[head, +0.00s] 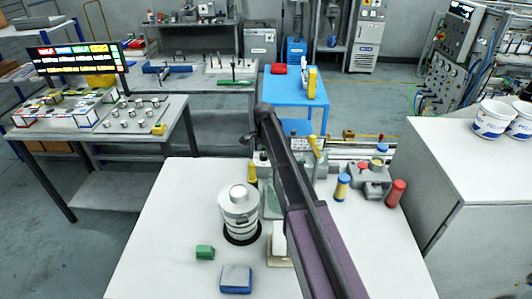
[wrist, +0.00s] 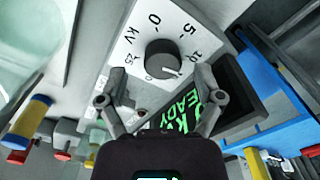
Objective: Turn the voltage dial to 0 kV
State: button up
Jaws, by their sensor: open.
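The voltage dial (wrist: 163,60) is a dark round knob on a light panel (wrist: 128,48) in the wrist view. Printed figures and "kV" ring it. A pale mark on the knob appears to point to the lower right of the picture; its exact reading is unclear. My gripper (wrist: 160,76) is open, with one finger on each side below the knob. The knob sits between and beyond the fingertips, and I cannot tell whether they touch it. A dark display with green letters (wrist: 181,117) is partly covered by the gripper. In the head view my arm hides the dial.
A red cylinder (head: 396,193) and a blue-and-yellow cylinder (head: 342,187) stand at right. The table's front left is clear.

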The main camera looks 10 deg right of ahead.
aim_at(264, 155)
notch_tip(264, 155, up, 12)
jog(key=m+p, duration=0.3)
jog(key=p, duration=0.8)
jog(key=shift+r+p, duration=0.25)
jog(key=shift+p, duration=0.05)
jog(key=shift+w+a+f, duration=0.1)
jog(key=shift+f, duration=0.05)
notch_tip(264, 155, down, 14)
jog(key=b, duration=1.3)
jog(key=shift+r+b, duration=0.25)
jog(key=shift+b, duration=0.15)
jog(key=shift+c, duration=0.3)
jog(key=c, duration=1.1)
